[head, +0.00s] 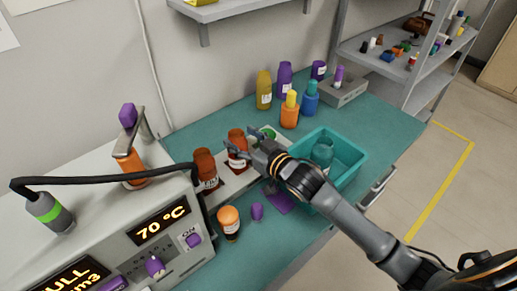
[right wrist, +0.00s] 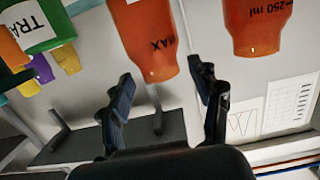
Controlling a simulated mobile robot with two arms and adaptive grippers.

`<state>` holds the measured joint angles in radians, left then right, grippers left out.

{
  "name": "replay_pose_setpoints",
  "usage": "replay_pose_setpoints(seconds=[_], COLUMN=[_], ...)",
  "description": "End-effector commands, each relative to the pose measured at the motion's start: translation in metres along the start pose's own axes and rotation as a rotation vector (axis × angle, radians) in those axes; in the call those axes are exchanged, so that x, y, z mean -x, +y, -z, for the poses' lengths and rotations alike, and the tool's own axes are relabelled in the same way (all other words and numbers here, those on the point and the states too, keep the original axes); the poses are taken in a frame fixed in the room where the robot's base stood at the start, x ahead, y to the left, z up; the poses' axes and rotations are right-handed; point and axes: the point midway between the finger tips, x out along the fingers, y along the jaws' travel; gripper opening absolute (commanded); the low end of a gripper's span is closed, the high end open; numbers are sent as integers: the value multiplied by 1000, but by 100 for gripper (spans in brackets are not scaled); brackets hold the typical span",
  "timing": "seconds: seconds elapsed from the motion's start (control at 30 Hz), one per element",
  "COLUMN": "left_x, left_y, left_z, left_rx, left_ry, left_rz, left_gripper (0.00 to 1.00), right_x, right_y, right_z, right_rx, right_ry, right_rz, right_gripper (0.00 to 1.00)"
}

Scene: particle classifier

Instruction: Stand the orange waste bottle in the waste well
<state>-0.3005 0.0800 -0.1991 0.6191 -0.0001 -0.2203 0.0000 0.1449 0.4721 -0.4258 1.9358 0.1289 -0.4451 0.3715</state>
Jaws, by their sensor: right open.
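Two orange-red bottles with white labels stand on a pale strip with dark red squares beside the machine. The farther bottle (head: 237,140) is at my right gripper (head: 247,145); the nearer bottle (head: 205,165) stands to its left. My right gripper is open, its fingers pointing at the farther bottle. In the right wrist view, an orange bottle marked MAX (right wrist: 143,38) appears upside down beyond and between the open fingers (right wrist: 162,95); another marked 250 ml (right wrist: 252,25) is to its right. I cannot tell which is the waste bottle or which square is the waste well. My left gripper is out of view.
Several coloured bottles stand behind. The machine (head: 70,175), with a black hose, fills the left.

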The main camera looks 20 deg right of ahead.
Motion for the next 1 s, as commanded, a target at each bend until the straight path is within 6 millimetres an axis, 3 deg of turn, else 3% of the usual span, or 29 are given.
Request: replay_pose_setpoints(seconds=[0.2, 0.4, 0.6, 1.0], left_x=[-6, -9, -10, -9], left_y=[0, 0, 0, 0], left_z=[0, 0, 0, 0], left_rx=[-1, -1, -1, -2], left_ry=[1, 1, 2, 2], left_rz=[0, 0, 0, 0], left_gripper=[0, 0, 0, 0], right_x=[50, 80, 93, 94], right_y=[0, 0, 0, 0], right_z=[-3, -2, 0, 0], right_rx=[0, -1, 0, 0], right_ry=[-3, -1, -1, 1], right_rz=[0, 0, 0, -1], right_gripper=[63, 63, 63, 63])
